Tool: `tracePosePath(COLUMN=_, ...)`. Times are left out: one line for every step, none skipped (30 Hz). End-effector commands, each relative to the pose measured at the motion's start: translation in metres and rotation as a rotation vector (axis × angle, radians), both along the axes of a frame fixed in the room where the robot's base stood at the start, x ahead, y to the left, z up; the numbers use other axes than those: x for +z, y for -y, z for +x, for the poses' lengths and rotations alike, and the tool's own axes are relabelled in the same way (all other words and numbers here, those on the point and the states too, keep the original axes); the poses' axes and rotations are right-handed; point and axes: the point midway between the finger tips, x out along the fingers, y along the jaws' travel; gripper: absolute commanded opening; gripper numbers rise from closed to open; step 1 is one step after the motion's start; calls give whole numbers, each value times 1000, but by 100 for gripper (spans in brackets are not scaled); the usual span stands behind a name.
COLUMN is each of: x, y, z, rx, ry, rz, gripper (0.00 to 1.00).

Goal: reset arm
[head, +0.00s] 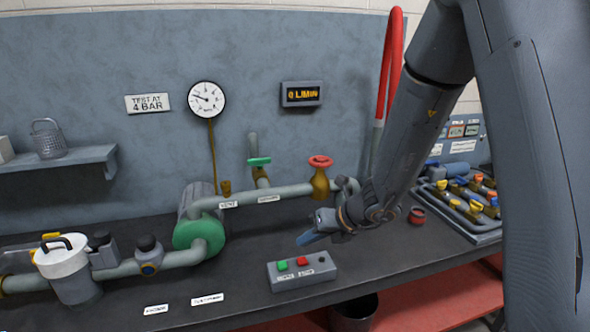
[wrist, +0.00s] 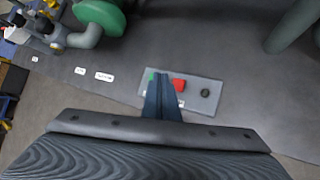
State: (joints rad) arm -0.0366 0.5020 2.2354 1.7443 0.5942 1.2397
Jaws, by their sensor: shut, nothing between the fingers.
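My gripper (head: 318,228) is shut and empty, hanging above the dark bench just above and behind the grey button box. In the wrist view its closed fingers (wrist: 162,97) overlap the left part of the box. The button box (head: 312,280) lies on the bench and bears a green button (head: 282,265), a red button (head: 302,262) and a black knob (head: 321,259). In the wrist view the red button (wrist: 179,85) is clear, while the green button (wrist: 151,76) is partly hidden by the fingers. My arm comes in from the upper right.
Pipework with a green flanged motor (head: 200,232) and a red-topped valve (head: 320,178) stands behind and left of my gripper. A white-lidded canister (head: 66,262) stands far left. A tray of valves (head: 465,205) lies right. A gauge (head: 207,99) and flow display (head: 302,94) hang on the backboard.

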Motion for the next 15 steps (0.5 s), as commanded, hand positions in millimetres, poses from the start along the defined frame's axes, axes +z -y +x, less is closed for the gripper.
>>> tracePosePath(x=4, y=2, z=-12, rx=97, ry=38, rz=-53, gripper=0)
tracePosePath(x=5, y=3, z=-21, rx=168, ry=62, rz=-91, gripper=0)
tracePosePath(x=7, y=5, z=-34, rx=275, ry=103, rz=-146, gripper=0)
tracePosePath(x=7, y=8, z=-44, rx=360, ry=132, rz=-189, gripper=0)
tracePosePath(x=9, y=11, z=-54, rx=446, ry=164, rz=-233, gripper=0)
tracePosePath(x=10, y=16, z=-67, rx=564, ry=206, rz=-289, gripper=0)
tracePosePath(x=10, y=20, z=-76, rx=653, ry=237, rz=-330, gripper=0)
tracePosePath(x=11, y=25, z=-85, rx=740, ry=269, rz=-370, gripper=0)
tracePosePath(x=12, y=31, z=-97, rx=860, ry=310, rz=-422, gripper=0)
tracePosePath(x=13, y=37, z=-106, rx=947, ry=342, rz=-461, gripper=0)
tracePosePath(x=13, y=43, z=-114, rx=1038, ry=373, rz=-498, gripper=0)
tracePosePath(x=14, y=51, z=-125, rx=1160, ry=413, rz=-545, gripper=0)
tracePosePath(x=16, y=57, z=-132, rx=1250, ry=444, rz=-580, gripper=0)
tracePosePath(x=16, y=63, z=-140, rx=1342, ry=473, rz=-613, gripper=0)
tracePosePath(x=18, y=73, z=-148, rx=1465, ry=513, rz=-658, gripper=0)
